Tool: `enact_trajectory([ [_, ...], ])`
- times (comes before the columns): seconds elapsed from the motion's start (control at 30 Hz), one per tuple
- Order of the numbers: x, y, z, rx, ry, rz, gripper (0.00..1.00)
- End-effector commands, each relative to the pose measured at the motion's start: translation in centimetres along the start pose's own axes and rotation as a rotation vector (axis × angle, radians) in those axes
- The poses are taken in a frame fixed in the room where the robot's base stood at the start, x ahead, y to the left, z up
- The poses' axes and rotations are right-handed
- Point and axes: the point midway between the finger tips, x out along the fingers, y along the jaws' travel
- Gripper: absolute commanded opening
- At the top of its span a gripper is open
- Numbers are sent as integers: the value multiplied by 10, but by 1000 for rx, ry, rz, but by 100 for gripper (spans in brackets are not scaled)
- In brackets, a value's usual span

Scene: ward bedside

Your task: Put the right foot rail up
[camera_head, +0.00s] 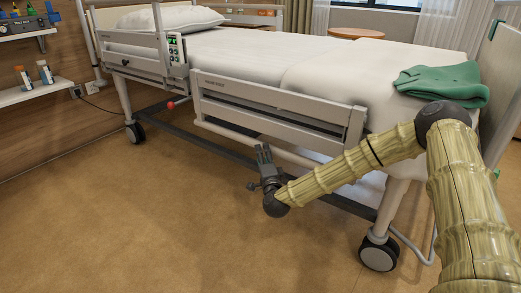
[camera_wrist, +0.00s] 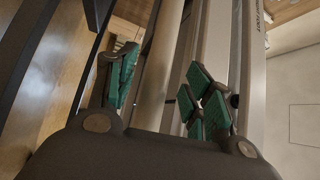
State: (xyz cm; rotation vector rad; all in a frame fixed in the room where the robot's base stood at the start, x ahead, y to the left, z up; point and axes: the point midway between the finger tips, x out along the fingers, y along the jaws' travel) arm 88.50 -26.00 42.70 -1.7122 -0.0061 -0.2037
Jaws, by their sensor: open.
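The foot rail (camera_head: 280,104) is a pale grey slatted panel along the near side of the bed. Its top edge lies about level with the mattress side. It also shows in the wrist view as a long pale beam (camera_wrist: 253,70) at right. A pale lower bar (camera_head: 225,133) runs beneath the panel. My gripper (camera_head: 264,152) points upward, just below the rail near the middle of its length.
The head-end rail (camera_head: 133,63) and a hand control (camera_head: 174,48) are further left. A green blanket (camera_head: 442,82) lies on the mattress foot. A castor (camera_head: 378,255) stands at the right. A wall shelf (camera_head: 40,94) is at left. The floor (camera_head: 140,220) in front is clear.

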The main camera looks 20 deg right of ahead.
Motion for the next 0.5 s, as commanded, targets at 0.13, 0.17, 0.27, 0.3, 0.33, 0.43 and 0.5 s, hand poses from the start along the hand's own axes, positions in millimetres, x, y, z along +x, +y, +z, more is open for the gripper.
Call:
enact_trajectory([
  [0.13, 24, 4, 0, 0, 1, -3, 51],
  [0.17, 29, 4, 1, 0, 1, -2, 51],
  [0.27, 43, 3, 0, -1, 1, -1, 51],
  [0.3, 47, 3, 1, -1, 0, -1, 51],
  [0.33, 50, 3, 0, -1, 0, -1, 51],
  [0.43, 58, 2, 1, -1, -1, -1, 51],
  [0.5, 62, 1, 1, -1, -1, 0, 51],
])
